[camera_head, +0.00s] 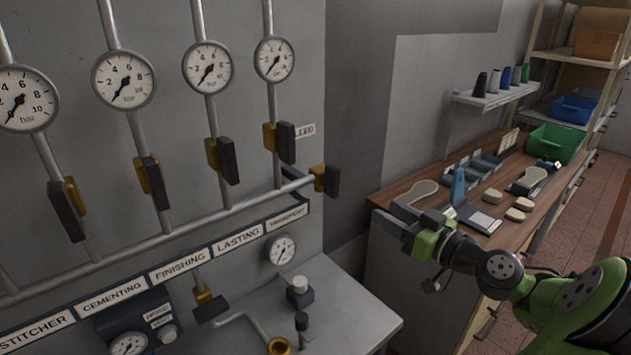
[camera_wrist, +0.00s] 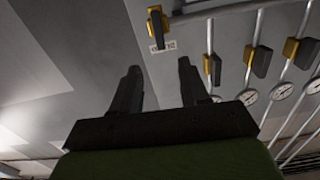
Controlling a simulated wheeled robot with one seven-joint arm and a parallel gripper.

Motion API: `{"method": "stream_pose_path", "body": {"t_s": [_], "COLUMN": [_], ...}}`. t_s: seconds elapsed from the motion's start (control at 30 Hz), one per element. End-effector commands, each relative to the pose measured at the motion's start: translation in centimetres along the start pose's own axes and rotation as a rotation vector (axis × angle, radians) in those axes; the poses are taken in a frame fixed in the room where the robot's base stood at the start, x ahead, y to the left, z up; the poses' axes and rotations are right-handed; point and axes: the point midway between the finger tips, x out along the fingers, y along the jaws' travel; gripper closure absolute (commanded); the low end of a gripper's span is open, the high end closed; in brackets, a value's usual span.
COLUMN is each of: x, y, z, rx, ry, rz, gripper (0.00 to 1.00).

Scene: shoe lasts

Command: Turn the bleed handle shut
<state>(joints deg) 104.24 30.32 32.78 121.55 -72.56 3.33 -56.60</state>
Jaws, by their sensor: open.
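The bleed handle (camera_head: 332,181) is a dark block on a yellow valve body at the right end of the horizontal pipe. It hangs roughly upright, crosswise to that pipe. In the wrist view the bleed handle (camera_wrist: 158,30) is near the top, beside a small white label (camera_wrist: 162,46). My gripper (camera_head: 408,228) is to the right of the handle and lower in the head view, apart from it. In the wrist view my gripper (camera_wrist: 159,68) is open and empty, its two dark fingers pointing toward the panel with the handle beyond them.
Several similar dark-handled valves, such as one (camera_head: 287,141), sit on vertical pipes below gauges (camera_head: 273,59). A grey ledge (camera_head: 350,305) juts out below the panel. A wooden bench (camera_head: 385,196) with shoe lasts and a green bin (camera_head: 553,144) stands right.

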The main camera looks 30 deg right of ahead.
Motion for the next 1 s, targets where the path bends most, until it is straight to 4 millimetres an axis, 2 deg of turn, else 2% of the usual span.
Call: {"method": "stream_pose_path", "body": {"t_s": [0.07, 0.17, 0.5, 0.7, 0.83, 1.0], "x": [-0.1, 1.3, 9.8, 14.0, 15.2, 15.4], "y": [0.4, 0.3, 0.2, 0.3, 0.4, 0.5], "z": [-0.3, -0.4, -0.5, -0.6, -0.5, -0.4], "rx": [-0.003, -0.004, 0.000, 0.000, 0.000, -0.001], "ry": [0.020, 0.020, 0.017, 0.016, 0.014, 0.013], "rz": [0.010, 0.005, 0.002, 0.005, 0.007, 0.010], "gripper": [0.55, 0.55, 0.55, 0.55, 0.55, 0.55]}}
